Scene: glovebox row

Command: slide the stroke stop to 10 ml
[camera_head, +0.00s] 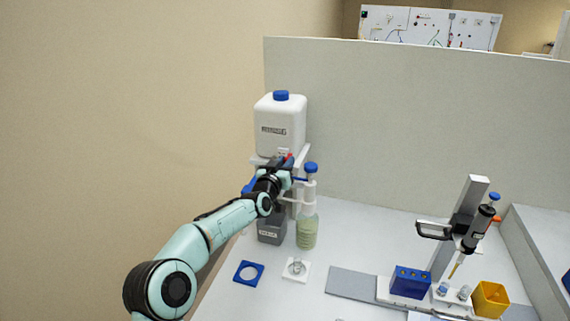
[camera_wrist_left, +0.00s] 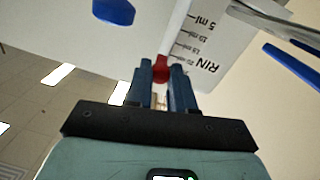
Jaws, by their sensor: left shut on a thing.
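The red stroke stop (camera_wrist_left: 163,71) sits on a white rod (camera_wrist_left: 178,35) beside a white scale plate (camera_wrist_left: 215,32) with ml marks, 5 ml farthest from my fingers. The stop is near the end of the scale with the larger values; I cannot read its exact mark. My left gripper (camera_wrist_left: 161,78) is shut on the stop, one blue finger on each side. In the head view my left gripper (camera_head: 286,166) is in front of the white container (camera_head: 280,126) and hides most of the scale; a bit of red shows at its tip. My right gripper is not in view.
A pipette stand (camera_head: 467,213) is at right.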

